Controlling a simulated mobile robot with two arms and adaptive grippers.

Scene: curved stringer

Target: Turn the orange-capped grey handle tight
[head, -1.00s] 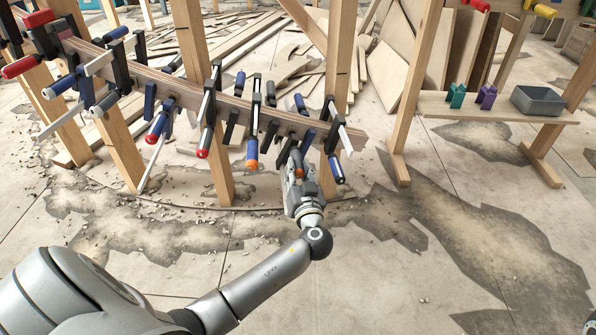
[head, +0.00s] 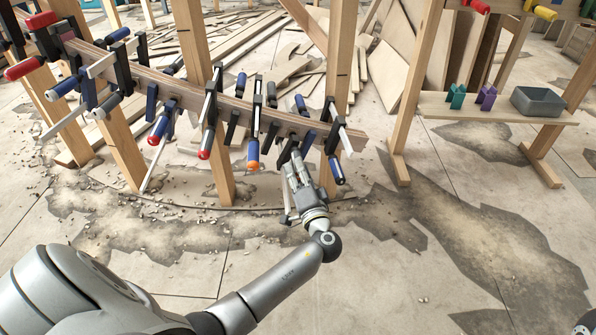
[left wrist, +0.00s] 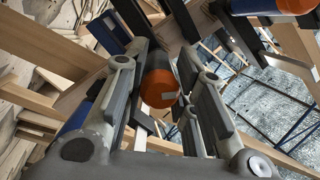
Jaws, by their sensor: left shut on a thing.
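The orange-capped grey handle (left wrist: 160,84) shows in the left wrist view between the two fingers of my left gripper, its round orange end facing the camera. My left gripper (head: 294,158) is shut on it. In the head view the gripper hides most of this handle, below the right part of the curved wooden stringer (head: 190,88). The clamp's jaws and bar behind the handle are partly hidden.
Several other clamps hang close along the stringer. A blue handle with an orange end (head: 254,152) is just left of my gripper, and a blue handle (head: 336,170) just right. Wooden posts (head: 206,100) stand behind.

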